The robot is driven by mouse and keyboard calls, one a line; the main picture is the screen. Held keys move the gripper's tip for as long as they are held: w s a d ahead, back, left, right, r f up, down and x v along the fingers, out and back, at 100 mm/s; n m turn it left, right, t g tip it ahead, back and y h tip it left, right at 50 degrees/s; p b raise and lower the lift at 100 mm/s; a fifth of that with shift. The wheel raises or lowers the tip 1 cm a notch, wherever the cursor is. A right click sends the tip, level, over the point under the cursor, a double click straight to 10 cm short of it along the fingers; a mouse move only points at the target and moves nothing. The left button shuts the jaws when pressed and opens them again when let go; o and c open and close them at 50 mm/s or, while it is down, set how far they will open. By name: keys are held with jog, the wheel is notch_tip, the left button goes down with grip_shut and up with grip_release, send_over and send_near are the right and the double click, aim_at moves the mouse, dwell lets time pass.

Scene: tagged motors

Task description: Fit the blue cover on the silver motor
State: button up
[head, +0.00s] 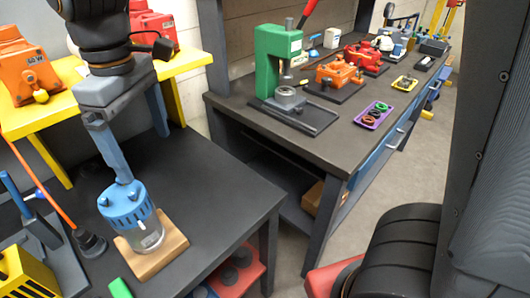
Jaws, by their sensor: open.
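The blue cover (126,205) sits over the top of the silver motor (150,236). The motor stands on a wooden block (170,248) near the front edge of the dark table. Only the lower part of the motor's silver body shows below the cover. I cannot tell whether the cover is fully seated. My gripper (124,181) points down right at the top of the cover, with its blue-grey fingers at or just above it. The jaws are open; the far finger is hidden, and contact with the cover is unclear.
Left of the block are a black round-based item (91,243) with an orange cable and a yellow slotted box (25,276). A green piece (119,288) lies in front. A yellow shelf (45,118) carries an orange motor (28,72). Bare table lies right of the block.

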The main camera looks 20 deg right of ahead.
jog(key=d+f+m, duration=0.4)
jog(key=d, duration=0.5)
jog(key=d+f+m+t, duration=0.1)
jog(key=d+f+m, duration=0.3)
jog(key=d, duration=0.6)
jog(key=d+f+m, duration=0.4)
jog(key=d+f, duration=0.1)
jog(key=d, duration=0.5)
jog(key=shift+s+d, duration=0.15)
jog(key=shift+s, duration=0.2)
